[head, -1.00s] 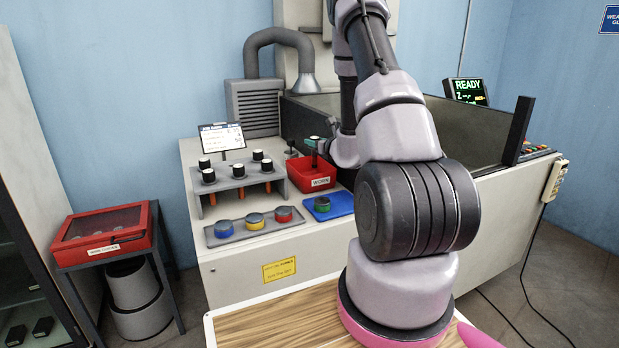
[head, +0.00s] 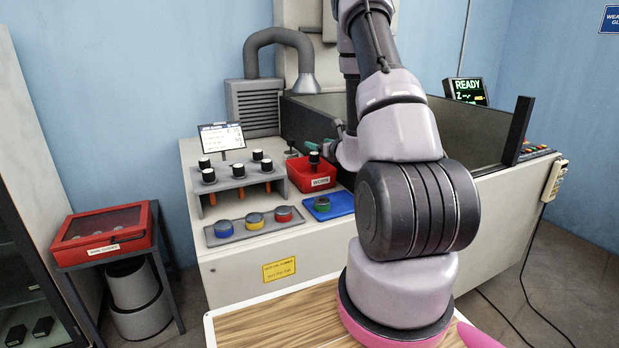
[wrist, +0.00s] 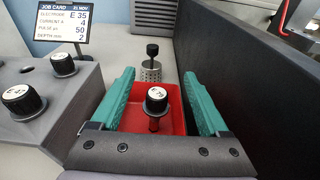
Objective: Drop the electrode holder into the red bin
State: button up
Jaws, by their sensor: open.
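The electrode holder (head: 314,159) has a black knob with a white labelled top. It stands roughly upright in the red bin (head: 311,181), its top above the rim. In the wrist view the holder (wrist: 156,98) is inside the bin (wrist: 176,122), between my fingers in the picture and touching neither. My gripper (wrist: 158,76) has two teal fingers spread wide, empty. In the head view my gripper (head: 338,130) is just right of and above the bin, partly hidden by my arm. The holder's lower end is hard to make out.
A grey rack (head: 238,181) with several black-capped holders stands left of the bin. A grey tray (head: 238,234) with coloured pucks and a blue pad (head: 341,203) lie in front. A dark tank wall (wrist: 245,70) rises close on the right. A perforated cup with a black-knobbed piece (wrist: 151,68) stands behind.

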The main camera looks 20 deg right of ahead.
jog(key=s+r, duration=0.1)
jog(key=s, duration=0.6)
jog(key=shift+s+d, duration=0.1)
